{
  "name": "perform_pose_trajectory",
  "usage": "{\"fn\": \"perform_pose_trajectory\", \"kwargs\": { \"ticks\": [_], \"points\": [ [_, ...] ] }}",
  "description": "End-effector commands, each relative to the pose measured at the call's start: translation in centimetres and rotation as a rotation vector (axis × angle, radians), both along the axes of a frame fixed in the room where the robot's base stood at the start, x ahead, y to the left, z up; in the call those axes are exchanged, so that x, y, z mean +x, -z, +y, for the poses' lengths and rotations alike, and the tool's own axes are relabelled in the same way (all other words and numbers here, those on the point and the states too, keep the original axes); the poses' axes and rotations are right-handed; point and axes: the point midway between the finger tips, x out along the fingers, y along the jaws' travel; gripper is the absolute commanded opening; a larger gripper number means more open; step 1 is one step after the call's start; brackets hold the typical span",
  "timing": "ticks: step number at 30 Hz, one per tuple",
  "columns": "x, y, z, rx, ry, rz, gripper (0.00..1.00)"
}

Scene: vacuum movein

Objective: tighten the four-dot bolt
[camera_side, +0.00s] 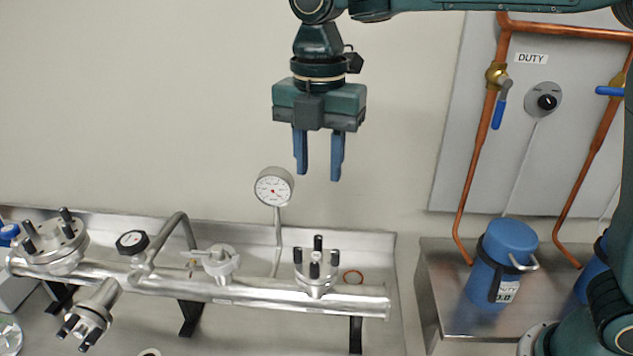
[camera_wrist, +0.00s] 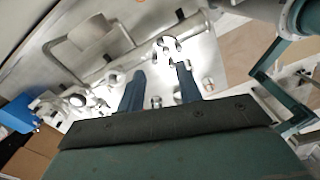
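My gripper (camera_side: 318,172) hangs in the air above the steel pipe (camera_side: 255,294), with its two blue fingers apart and nothing between them. A flange (camera_side: 316,274) with several black-topped bolts stands upright on the right part of the pipe, below my gripper. Another flange (camera_side: 52,243) with black bolts sits at the left end, and a tilted one (camera_side: 88,318) hangs in front of it. The dot marks on the bolts are too small to read, so I cannot tell which is the four-dot bolt. In the wrist view my open gripper (camera_wrist: 158,75) shows its fingers over the pipework.
A round gauge (camera_side: 273,187) rises on a thin stem behind the pipe. A black knob (camera_side: 132,242) and a valve (camera_side: 219,262) sit along the pipe. A blue canister (camera_side: 508,258) stands on the right bench.

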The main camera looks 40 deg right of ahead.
Motion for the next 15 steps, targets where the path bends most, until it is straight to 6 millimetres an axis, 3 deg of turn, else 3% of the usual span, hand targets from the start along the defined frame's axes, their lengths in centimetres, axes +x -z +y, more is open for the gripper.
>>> {"fn": "perform_pose_trajectory", "kwargs": {
  "ticks": [8,15],
  "points": [
    [-0.1,2.4,0.0,-0.001,0.001,0.003,0.35],
    [0.0,6.0,0.0,-0.001,0.002,0.004,0.35]
  ]
}}
